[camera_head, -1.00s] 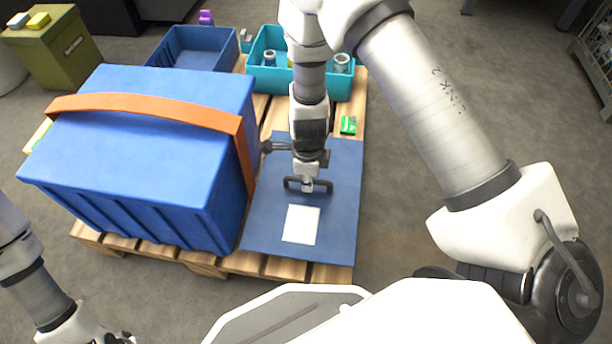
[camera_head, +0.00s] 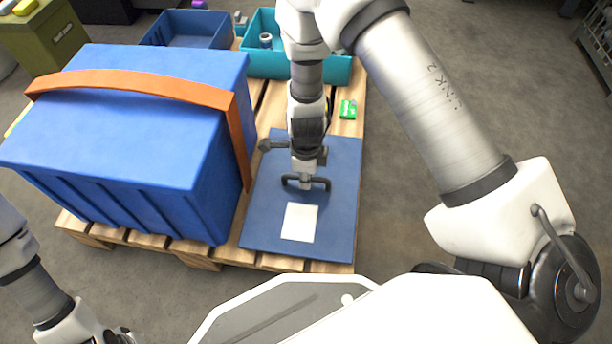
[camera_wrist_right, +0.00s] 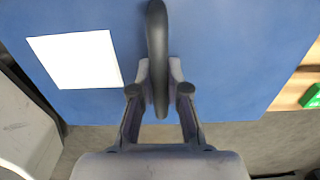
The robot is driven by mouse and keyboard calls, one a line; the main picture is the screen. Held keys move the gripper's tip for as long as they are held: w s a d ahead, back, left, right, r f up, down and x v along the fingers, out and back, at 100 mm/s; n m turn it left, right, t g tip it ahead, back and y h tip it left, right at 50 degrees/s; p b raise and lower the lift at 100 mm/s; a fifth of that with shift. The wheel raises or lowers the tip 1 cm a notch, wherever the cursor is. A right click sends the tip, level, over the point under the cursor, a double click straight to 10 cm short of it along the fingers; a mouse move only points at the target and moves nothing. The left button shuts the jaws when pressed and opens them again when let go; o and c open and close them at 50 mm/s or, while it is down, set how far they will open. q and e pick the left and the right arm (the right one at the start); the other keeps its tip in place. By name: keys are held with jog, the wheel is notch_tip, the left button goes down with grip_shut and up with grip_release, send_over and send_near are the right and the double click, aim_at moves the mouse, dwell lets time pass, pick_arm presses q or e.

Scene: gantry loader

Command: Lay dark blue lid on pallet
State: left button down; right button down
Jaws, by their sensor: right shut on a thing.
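The dark blue lid (camera_head: 265,215) is a flat panel with a white label and a dark bar handle. It lies level over the right front part of the wooden pallet (camera_head: 200,252), beside the big blue box. I cannot tell whether it touches the slats or hangs just above them. My right gripper (camera_head: 305,180) is above the lid and shut on its handle. In the right wrist view, the handle (camera_wrist_right: 157,60) sits between the fingers, with the lid below (camera_wrist_right: 215,60). My left gripper (camera_head: 122,337) is at the lower left edge, mostly cut off, away from the lid.
A big blue box (camera_head: 130,110) with an orange strap (camera_head: 150,82) stands left of the lid. Behind are a blue bin (camera_head: 190,32) and a teal bin (camera_head: 262,68). A small green item (camera_head: 348,109) lies on the slats behind the lid. Floor right of the pallet is clear.

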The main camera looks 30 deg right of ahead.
jog(key=shift+p, duration=0.95)
dwell(1.1)
dwell(0.5)
jog(key=shift+f+b, duration=0.3)
jog(key=shift+f, duration=0.15)
jog(key=c, duration=1.1)
grip_release()
notch_tip(320, 180, up, 12)
